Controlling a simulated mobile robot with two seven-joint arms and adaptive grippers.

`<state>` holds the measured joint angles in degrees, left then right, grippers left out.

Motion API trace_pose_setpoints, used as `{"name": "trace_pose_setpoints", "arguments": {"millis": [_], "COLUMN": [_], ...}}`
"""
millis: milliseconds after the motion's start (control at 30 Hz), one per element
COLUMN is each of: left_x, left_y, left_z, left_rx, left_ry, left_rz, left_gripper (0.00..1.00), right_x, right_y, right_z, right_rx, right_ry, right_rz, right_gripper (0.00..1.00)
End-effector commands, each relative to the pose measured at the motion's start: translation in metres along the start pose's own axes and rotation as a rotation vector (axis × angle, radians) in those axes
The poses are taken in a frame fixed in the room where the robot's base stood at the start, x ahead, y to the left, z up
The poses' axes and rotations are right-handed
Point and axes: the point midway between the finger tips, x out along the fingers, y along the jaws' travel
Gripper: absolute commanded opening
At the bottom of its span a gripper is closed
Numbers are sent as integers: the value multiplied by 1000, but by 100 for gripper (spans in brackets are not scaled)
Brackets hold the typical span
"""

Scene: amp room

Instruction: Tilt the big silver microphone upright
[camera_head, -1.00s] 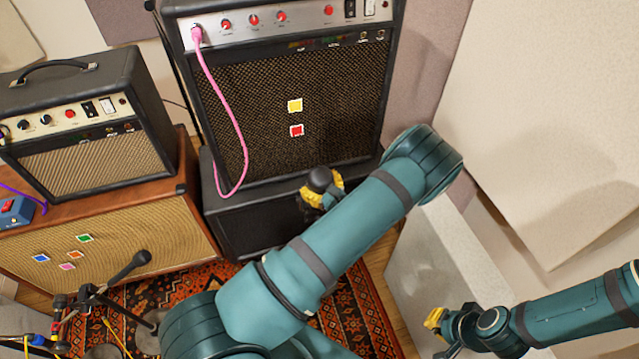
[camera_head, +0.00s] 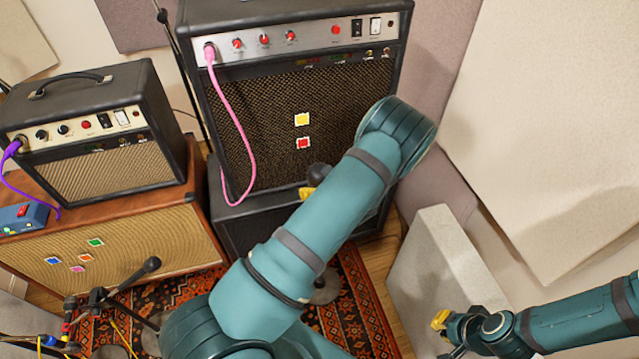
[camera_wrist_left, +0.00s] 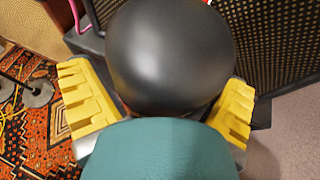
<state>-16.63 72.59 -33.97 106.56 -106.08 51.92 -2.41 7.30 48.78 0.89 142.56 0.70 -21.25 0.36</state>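A dark rounded microphone head (camera_head: 319,174) shows just above the arm in front of the big amp. It fills the middle of the left wrist view (camera_wrist_left: 170,55) as a smooth dark ball. It looks dark, not silver, in both views. My left gripper (camera_head: 308,193) is at the ball, mostly hidden behind my arm. In the wrist view its yellow fingers (camera_wrist_left: 165,108) stand wide apart on either side of the ball; contact is unclear. The microphone's body and tilt are hidden. My right gripper (camera_head: 441,320) is low at the right, away from the microphone, its opening unclear.
A big black amp (camera_head: 275,130) with a pink cable stands behind. A smaller amp (camera_head: 100,150) sits on a brown cabinet (camera_head: 130,250) at the left. Another microphone (camera_head: 150,265) is low left. A grey block (camera_head: 435,260) stands at the right.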

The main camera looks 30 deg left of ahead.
Motion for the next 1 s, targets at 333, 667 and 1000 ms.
{"name": "trace_pose_setpoints", "arguments": {"millis": [333,667,1000], "left_x": [-15,-80,-118], "left_y": [0,-1,0], "left_z": [-1,0,0], "left_rx": [0,-1,1], "left_ry": [1,2,0], "left_rz": [0,-3,0], "left_gripper": [100,100,100], "right_x": [0,0,0], "right_y": [0,0,0], "right_z": [0,0,0], "right_rx": [-1,0,0], "right_ry": [0,0,0], "right_rz": [0,0,0], "right_gripper": [0,0,0]}}
